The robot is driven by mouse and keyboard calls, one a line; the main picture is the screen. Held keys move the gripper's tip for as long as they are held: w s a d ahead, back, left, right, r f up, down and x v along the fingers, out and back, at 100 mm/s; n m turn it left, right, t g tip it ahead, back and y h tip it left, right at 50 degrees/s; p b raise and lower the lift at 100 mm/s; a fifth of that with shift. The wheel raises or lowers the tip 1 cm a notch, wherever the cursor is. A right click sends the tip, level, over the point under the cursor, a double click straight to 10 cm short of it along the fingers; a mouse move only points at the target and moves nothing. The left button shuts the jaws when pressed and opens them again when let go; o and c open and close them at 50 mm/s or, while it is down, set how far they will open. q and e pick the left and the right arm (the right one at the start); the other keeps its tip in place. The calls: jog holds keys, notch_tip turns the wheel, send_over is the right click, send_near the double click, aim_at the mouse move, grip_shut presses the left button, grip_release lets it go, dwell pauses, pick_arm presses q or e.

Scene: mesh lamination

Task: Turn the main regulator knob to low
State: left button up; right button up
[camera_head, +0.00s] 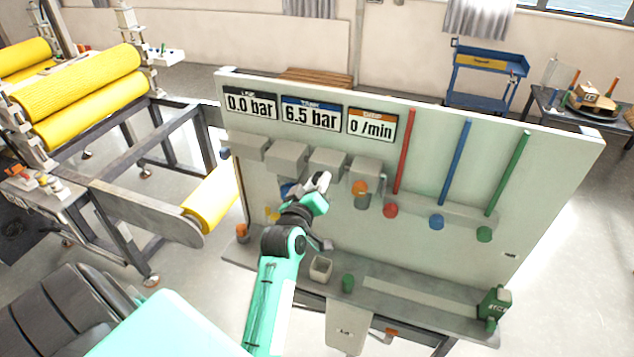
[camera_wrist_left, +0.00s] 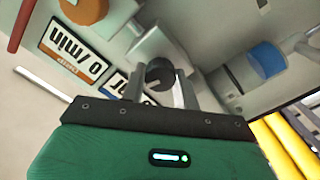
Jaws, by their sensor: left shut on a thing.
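My left gripper (camera_head: 318,188) reaches up to the front of the upright panel (camera_head: 460,150). In the left wrist view its two fingers (camera_wrist_left: 160,88) are shut on a dark round knob (camera_wrist_left: 160,72), one finger on each side. The knob sits below a grey housing on the panel. In the head view the gripper hides this knob. The knob's setting cannot be read. Displays on the panel read 0.0 bar (camera_head: 250,104), 6.5 bar (camera_head: 311,115) and 0 /min (camera_head: 372,126). My right gripper is not in view.
A blue part (camera_head: 287,189) sits just left of my gripper, and an orange one (camera_head: 360,187) to its right. Red (camera_head: 403,150), blue (camera_head: 455,163) and green (camera_head: 507,172) rods stand farther right. A ledge with small parts (camera_head: 321,268) runs below.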

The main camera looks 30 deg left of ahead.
pick_arm(q)
jog(key=shift+f, duration=0.1)
dwell(0.3)
jog(key=o, duration=1)
